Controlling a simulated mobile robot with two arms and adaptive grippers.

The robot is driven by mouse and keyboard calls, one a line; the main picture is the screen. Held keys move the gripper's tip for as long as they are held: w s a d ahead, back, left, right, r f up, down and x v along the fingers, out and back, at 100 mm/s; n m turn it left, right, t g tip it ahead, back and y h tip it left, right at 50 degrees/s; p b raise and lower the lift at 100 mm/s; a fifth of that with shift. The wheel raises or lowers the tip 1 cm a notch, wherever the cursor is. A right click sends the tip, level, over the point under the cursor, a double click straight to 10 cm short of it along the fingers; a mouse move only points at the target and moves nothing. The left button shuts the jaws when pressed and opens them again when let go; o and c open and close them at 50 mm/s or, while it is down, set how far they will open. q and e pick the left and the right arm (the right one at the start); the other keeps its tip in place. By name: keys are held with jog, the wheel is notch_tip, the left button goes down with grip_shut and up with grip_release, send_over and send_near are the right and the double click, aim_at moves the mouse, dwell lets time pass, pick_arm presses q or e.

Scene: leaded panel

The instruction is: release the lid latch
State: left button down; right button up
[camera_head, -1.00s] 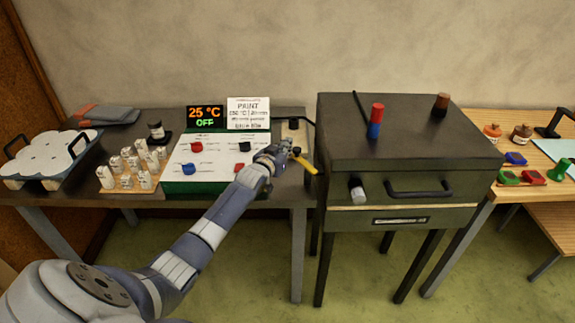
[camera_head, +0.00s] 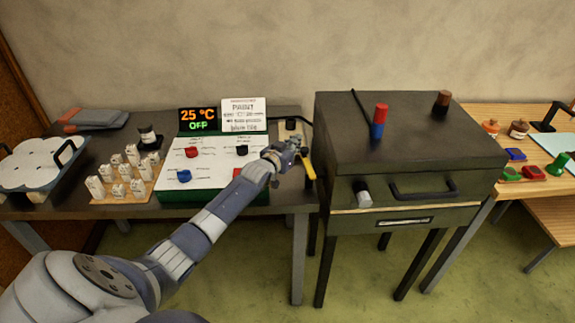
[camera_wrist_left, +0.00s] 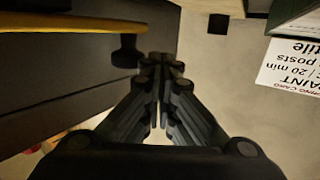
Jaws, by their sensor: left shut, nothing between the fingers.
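A dark kiln-like box (camera_head: 440,150) with a lid and front handle (camera_head: 422,191) stands right of centre; the lid looks closed. A yellow lever (camera_head: 309,167) sits at its left side and appears to be the lid latch. In the left wrist view, a yellow bar (camera_wrist_left: 60,23) and a short black post (camera_wrist_left: 127,50) lie up and left of the fingertips. My left gripper (camera_head: 296,148) is shut and empty, close beside the lever; I cannot tell whether they touch. It also shows in the left wrist view (camera_wrist_left: 160,65). My right gripper is out of view.
A white panel (camera_head: 205,165) with red, blue and black knobs lies left of my gripper, below a display (camera_head: 198,119) reading 25 °C OFF. A red-and-blue cylinder (camera_head: 379,120) and a brown one (camera_head: 442,102) stand on the lid. A pale knob (camera_head: 363,194) is on the box front.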

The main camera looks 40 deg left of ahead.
pick_arm(q)
jog(key=shift+d, duration=0.1)
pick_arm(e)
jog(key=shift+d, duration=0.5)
pick_arm(q)
jog(key=v, duration=1.2)
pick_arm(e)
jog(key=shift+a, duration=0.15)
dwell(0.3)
